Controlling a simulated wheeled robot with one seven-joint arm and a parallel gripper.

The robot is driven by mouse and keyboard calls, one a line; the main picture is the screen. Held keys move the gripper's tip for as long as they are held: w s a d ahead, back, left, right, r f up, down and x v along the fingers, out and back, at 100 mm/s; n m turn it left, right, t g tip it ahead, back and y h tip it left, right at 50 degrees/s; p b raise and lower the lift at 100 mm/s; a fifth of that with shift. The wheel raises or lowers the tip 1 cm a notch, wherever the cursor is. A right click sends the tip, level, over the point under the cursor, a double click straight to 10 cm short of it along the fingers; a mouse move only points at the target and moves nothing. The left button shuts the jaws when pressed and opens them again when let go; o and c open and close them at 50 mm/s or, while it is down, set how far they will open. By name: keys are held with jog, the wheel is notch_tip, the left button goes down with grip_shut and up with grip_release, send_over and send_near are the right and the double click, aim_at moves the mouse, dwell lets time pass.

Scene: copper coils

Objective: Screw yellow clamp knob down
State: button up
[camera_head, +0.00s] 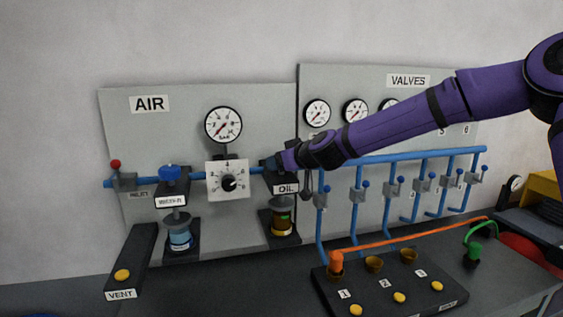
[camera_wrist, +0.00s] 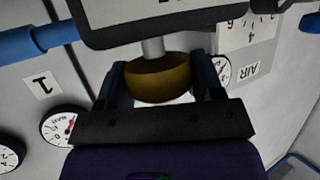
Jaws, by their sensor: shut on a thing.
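The yellow clamp knob (camera_wrist: 157,79) shows in the wrist view as a dark gold, rounded knob on a short grey stem. The stem runs into a black block (camera_wrist: 108,38), and the view is upside down. My gripper (camera_wrist: 160,84) has one finger on each side of the knob and is shut on it. In the head view my gripper (camera_head: 276,163) is just above the black OIL block (camera_head: 283,179). There the knob is hidden by my gripper. An amber oil bowl (camera_head: 282,222) hangs below the block.
A white dial plate (camera_head: 228,180) is close on the left, with a blue-knobbed unit (camera_head: 169,174) beyond it. Blue valve pipes (camera_head: 357,205) stand to the right. A black box with yellow buttons (camera_head: 397,285) and an orange hose (camera_head: 410,238) is on the bench in front.

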jog(key=shift+a+r+m+t+h, duration=0.15)
jog(key=shift+m+t+h, duration=1.05)
jog(key=shift+m+h, duration=0.6)
jog(key=shift+m+t+h, duration=0.5)
jog(key=shift+m+h, duration=1.7)
jog(key=shift+h, duration=0.2)
jog(key=m+h, duration=0.3)
jog(key=m+g+h, duration=0.1)
jog(key=m+h, duration=0.2)
jog(key=h, duration=0.1)
jog(key=shift+f+g, duration=0.2)
jog(key=shift+g, duration=0.1)
jog(key=shift+m, duration=0.3)
jog(key=o, duration=0.9)
jog(key=v, duration=1)
jog(key=shift+s+a+r, duration=0.1)
jog(key=shift+s+a, duration=0.1)
jog(key=shift+s, duration=0.05)
